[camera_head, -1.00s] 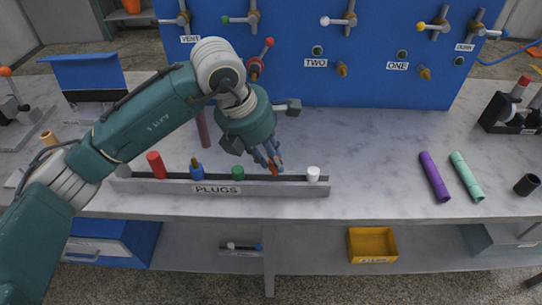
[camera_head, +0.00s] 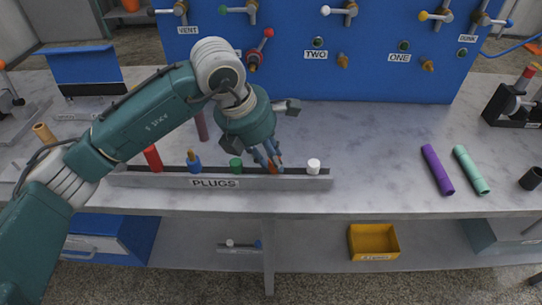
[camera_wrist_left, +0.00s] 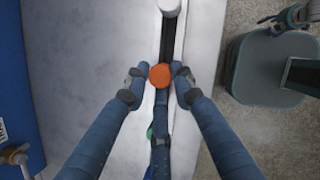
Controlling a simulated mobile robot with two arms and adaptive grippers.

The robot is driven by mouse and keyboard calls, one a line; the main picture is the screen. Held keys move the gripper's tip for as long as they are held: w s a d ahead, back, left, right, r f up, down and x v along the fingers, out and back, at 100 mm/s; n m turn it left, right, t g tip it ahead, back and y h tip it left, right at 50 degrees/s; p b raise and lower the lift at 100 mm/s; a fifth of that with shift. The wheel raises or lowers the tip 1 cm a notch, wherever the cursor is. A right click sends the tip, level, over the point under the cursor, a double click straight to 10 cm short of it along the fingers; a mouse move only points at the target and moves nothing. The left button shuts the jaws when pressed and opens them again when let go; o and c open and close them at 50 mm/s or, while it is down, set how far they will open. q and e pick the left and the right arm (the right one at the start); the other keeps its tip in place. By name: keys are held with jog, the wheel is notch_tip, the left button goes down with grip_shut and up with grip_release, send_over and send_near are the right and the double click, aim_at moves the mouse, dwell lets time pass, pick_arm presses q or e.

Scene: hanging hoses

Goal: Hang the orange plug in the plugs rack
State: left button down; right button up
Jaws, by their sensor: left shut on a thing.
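The orange plug (camera_wrist_left: 160,75) is between the fingertips of my left gripper (camera_wrist_left: 160,72), which is shut on it. In the head view the left gripper (camera_head: 272,163) points down over the grey plugs rack (camera_head: 290,184), between the green plug (camera_head: 236,165) and the white plug (camera_head: 313,166). Only a bit of the orange plug (camera_head: 274,170) shows there, low between the fingers, at the rack's slot. I cannot tell whether it rests in the slot. My right gripper is not in view.
A red plug (camera_head: 152,158) and a blue plug (camera_head: 194,162) stand further left in the rack. A blue panel (camera_head: 300,75) with valves rises behind. A purple hose (camera_head: 437,170) and a mint hose (camera_head: 471,170) lie on the right. The bench between is clear.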

pick_arm(q)
jog(key=shift+f+b, duration=0.4)
jog(key=shift+f, duration=0.1)
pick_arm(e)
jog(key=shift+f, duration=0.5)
pick_arm(q)
jog(key=c, duration=1.4)
grip_release()
jog(key=shift+r, duration=0.1)
jog(key=shift+a+r, duration=0.15)
jog(key=shift+r, duration=0.45)
jog(key=v, duration=0.6)
jog(key=shift+s+a+r, duration=0.15)
jog(key=shift+s+r, duration=0.05)
jog(key=shift+r, duration=0.1)
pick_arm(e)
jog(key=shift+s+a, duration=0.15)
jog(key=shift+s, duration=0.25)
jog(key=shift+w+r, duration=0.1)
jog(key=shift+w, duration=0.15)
